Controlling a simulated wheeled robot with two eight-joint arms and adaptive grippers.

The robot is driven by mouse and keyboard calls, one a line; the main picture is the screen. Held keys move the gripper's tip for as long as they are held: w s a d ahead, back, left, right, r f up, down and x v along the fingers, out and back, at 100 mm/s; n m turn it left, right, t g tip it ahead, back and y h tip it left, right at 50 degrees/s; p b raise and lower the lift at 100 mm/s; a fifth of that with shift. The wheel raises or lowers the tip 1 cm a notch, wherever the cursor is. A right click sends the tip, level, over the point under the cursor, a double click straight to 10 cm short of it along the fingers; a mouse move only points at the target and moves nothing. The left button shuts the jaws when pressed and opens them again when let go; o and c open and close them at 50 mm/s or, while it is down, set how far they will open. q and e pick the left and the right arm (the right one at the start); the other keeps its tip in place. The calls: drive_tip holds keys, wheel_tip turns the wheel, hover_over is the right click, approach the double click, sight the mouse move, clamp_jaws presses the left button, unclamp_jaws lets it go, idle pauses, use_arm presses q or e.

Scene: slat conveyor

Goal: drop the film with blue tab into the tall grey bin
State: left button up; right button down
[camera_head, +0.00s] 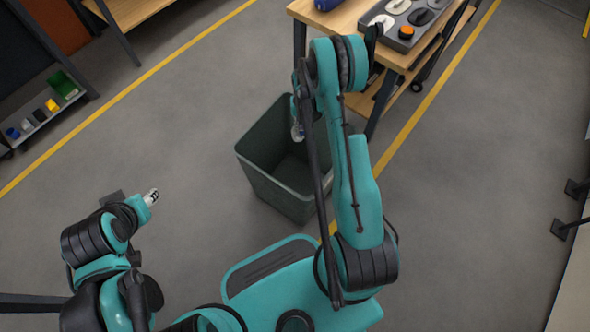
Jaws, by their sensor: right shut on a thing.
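The tall grey bin (275,190) stands upright on the floor at the centre, dark grey-green with its open top facing me. My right gripper (298,132) points down over the bin's opening, near its back right part, partly hidden by my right arm. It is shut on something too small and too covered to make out. I cannot pick out the film or its blue tab anywhere in view. My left gripper (152,197) is small at the lower left, away from the bin, and its fingers do not show clearly.
A low shelf (40,115) with small coloured bins is at the left. Yellow lines mark the floor, which is clear left of the bin.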

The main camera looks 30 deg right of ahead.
drive_tip(key=c, duration=1.4)
unclamp_jaws()
drive_tip(key=shift+c, duration=0.2)
wheel_tip(320, 180, up, 12)
drive_tip(key=shift+w+d, duration=0.15)
drive_tip(key=shift+w, duration=0.15)
